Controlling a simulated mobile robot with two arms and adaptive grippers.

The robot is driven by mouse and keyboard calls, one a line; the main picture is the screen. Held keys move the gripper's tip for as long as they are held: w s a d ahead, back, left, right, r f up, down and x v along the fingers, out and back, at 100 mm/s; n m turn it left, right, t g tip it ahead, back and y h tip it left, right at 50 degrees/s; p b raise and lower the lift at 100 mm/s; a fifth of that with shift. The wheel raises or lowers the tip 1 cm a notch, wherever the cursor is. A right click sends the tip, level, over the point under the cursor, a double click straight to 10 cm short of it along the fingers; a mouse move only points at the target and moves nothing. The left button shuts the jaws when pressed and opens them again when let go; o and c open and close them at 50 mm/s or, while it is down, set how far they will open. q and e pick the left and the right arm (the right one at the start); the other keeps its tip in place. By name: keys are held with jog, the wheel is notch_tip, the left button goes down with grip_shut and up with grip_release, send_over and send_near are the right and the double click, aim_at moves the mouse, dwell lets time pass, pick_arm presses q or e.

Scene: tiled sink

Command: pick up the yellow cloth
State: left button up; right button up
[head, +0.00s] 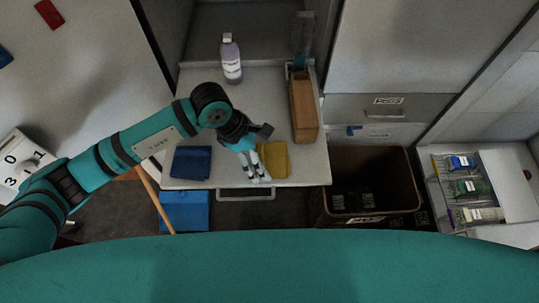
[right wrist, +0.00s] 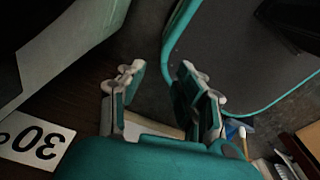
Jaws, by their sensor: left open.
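The yellow cloth (head: 275,159) lies folded on the white counter (head: 268,105) near its front edge. My left gripper (head: 260,174) is open in the head view, its fingers pointing toward the front edge. It is at the left side of the yellow cloth and overlaps its left part in the picture. I cannot tell whether it touches the cloth. In the right wrist view my right gripper (right wrist: 160,82) has its fingers apart with nothing between them. The cloth does not show in that view.
A folded blue cloth (head: 192,163) lies left of the gripper. A dark bin (head: 372,160) is right of the counter. A tray (head: 441,176) with colored items is at far right.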

aim_at(259, 154)
pick_arm(q)
jog(key=c, duration=0.8)
jog(key=shift+o, duration=0.2)
jog(key=shift+r, duration=0.1)
jog(key=shift+r+b, duration=0.45)
jog(key=shift+r, duration=0.05)
notch_tip(259, 154, up, 2)
jog(key=shift+r+b, duration=0.2)
jog(key=shift+b, duration=0.45)
jog(key=s+r+b, duration=0.1)
jog(key=s+b, duration=0.3)
jog(key=s, duration=1.2)
jog(key=shift+a+r, duration=0.2)
jog(key=shift+a, duration=0.25)
